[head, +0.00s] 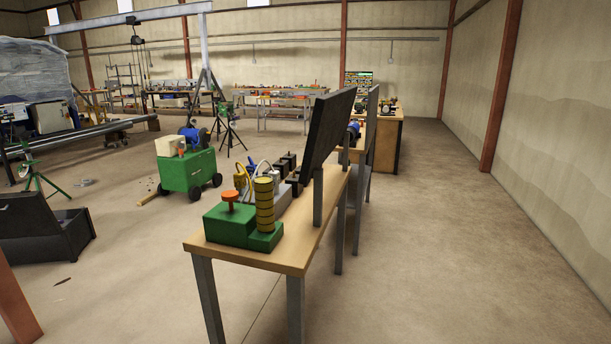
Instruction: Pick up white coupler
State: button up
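I cannot make out a white coupler for sure in the head view. A wooden workbench (300,237) with grey legs stands near the middle. On its near end are a green block with an orange knob (230,199) and a yellow ringed stack (264,205) on a green base. Behind them are a yellow item (240,178), thin white curved lines and grey blocks, too small to name. My gripper is not in view.
A green wheeled cart (188,172) stands left of the bench. A dark open box (45,232) lies at far left. Dark upright panels (328,125) rise along the bench's right side. The concrete floor to the right (470,250) is clear up to the wall.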

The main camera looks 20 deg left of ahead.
aim_at(276, 174)
jog(key=i+z, duration=0.1)
jog(key=i, duration=0.95)
jog(key=i+l+u, duration=0.1)
jog(key=i+u, duration=0.3)
jog(key=i+l+u, duration=0.15)
jog(key=u, duration=0.25)
jog(key=i+l, duration=0.05)
jog(key=i, duration=0.05)
